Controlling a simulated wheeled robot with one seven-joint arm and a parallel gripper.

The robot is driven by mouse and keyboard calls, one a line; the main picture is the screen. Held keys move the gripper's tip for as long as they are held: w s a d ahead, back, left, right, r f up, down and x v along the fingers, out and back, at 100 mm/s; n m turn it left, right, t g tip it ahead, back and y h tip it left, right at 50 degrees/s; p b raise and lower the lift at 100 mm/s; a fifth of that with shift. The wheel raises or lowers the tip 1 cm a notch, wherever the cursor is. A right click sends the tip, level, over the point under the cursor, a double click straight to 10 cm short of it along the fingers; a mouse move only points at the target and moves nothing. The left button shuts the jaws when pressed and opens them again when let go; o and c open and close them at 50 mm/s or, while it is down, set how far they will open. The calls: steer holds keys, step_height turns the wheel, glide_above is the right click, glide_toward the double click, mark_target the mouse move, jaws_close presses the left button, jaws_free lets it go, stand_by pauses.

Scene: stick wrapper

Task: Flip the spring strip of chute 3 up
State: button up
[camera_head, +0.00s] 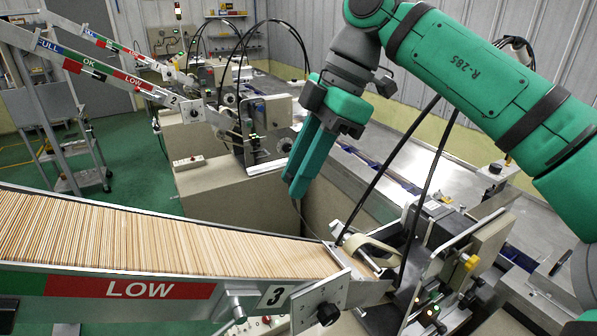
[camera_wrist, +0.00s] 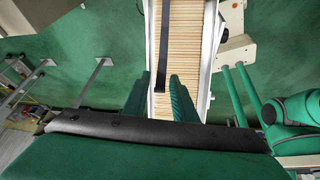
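Chute 3 (camera_head: 131,267) is full of pale wooden sticks and slopes down to its plate marked 3 (camera_head: 274,296). Two thin black curved bands (camera_head: 385,175) rise from the chute's lower end and pass behind my arm; I cannot tell if either is the spring strip. In the wrist view, a black strip (camera_wrist: 164,45) lies over the sticks along the chute (camera_wrist: 184,62), its free end near my fingers. In the wrist view a gap shows between the fingers (camera_wrist: 160,98); nothing is seen clamped.
Chute 2 (camera_head: 130,83) and its machine block (camera_head: 240,185) stand behind. A steel conveyor table (camera_head: 480,200) runs along the right. The chute 3 mechanism with a yellow knob (camera_head: 469,261) stands right of the chute end. A stepladder (camera_head: 75,150) stands at the left.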

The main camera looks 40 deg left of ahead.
steer(key=v, duration=1)
steer(key=shift+w+r, duration=0.2)
steer(key=shift+r, duration=0.15)
steer(key=shift+d, duration=0.1)
